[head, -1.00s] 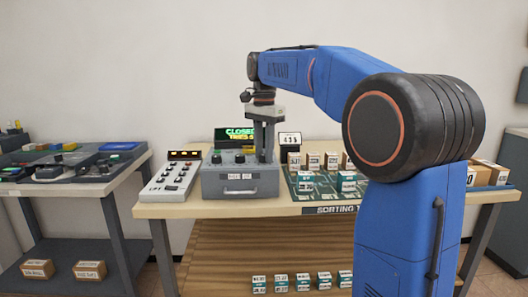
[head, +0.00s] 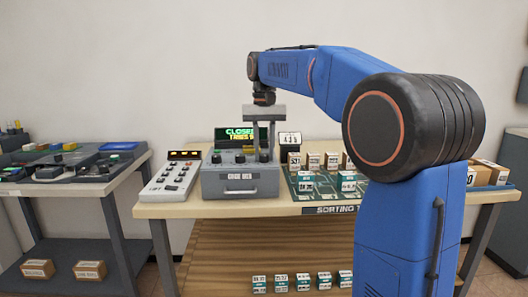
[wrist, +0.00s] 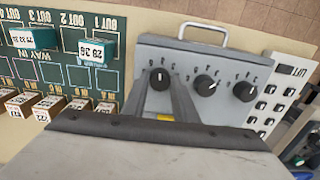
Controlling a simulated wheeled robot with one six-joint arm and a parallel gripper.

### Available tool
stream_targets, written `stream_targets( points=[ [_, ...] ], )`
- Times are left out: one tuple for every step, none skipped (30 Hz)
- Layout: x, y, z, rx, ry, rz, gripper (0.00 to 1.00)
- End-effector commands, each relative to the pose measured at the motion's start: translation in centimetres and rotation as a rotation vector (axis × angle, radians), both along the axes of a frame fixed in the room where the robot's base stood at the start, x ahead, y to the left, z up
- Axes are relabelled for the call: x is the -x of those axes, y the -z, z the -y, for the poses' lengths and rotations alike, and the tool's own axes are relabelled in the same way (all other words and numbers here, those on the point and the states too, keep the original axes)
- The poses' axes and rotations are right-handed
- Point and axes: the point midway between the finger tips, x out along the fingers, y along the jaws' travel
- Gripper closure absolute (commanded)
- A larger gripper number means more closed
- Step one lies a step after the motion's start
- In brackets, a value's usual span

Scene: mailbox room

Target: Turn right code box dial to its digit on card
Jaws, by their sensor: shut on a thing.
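The grey code box (head: 240,183) stands on the table, with three black dials on its sloped top. My gripper (head: 263,154) points down and is shut on the right dial (wrist: 159,77). The wrist view shows that dial between my fingertips, with its white mark pointing roughly up the picture. The middle dial (wrist: 206,85) and left dial (wrist: 244,90) stand free. Digits around the dials are too small to read surely. A small dark-framed card (head: 290,138) behind the box shows three digits, seemingly 435.
A white keypad panel (head: 172,177) stands left of the box. The green sorting mat (head: 325,195) with several small boxes lies to its right. A lit sign (head: 240,134) is close behind my fingers. A second table (head: 75,180) stands farther left.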

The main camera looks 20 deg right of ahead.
Motion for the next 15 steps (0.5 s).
stream_targets(
  points=[
    [-0.03, -0.07, 0.0, 0.0, -0.042, 0.002, 0.96],
    [-0.03, -0.07, 0.0, 0.0, -0.07, 0.002, 0.96],
    [-0.03, -0.08, 0.0, 0.0, -0.106, 0.002, 0.96],
    [-0.03, -0.08, 0.0, 0.0, -0.133, 0.002, 0.96],
    [-0.03, -0.08, 0.0, 0.0, -0.159, 0.002, 0.96],
    [-0.03, -0.08, 0.0, 0.001, -0.194, 0.002, 0.96],
    [-0.03, -0.08, 0.0, 0.0, -0.218, 0.002, 0.96],
    [-0.03, -0.08, 0.0, 0.001, -0.242, 0.003, 0.96],
    [-0.03, -0.08, 0.0, 0.001, -0.273, 0.003, 0.96],
    [-0.03, -0.08, 0.0, 0.001, -0.295, 0.003, 0.96],
    [-0.03, -0.08, 0.0, 0.001, -0.317, 0.003, 0.96],
    [-0.03, -0.08, 0.0, 0.001, -0.343, 0.003, 0.96],
    [-0.03, -0.08, 0.0, 0.001, -0.361, 0.003, 0.96],
    [-0.04, -0.09, 0.0, 0.001, -0.38, 0.003, 0.96],
    [-0.04, -0.09, 0.0, 0.001, -0.401, 0.003, 0.96]
  ],
)
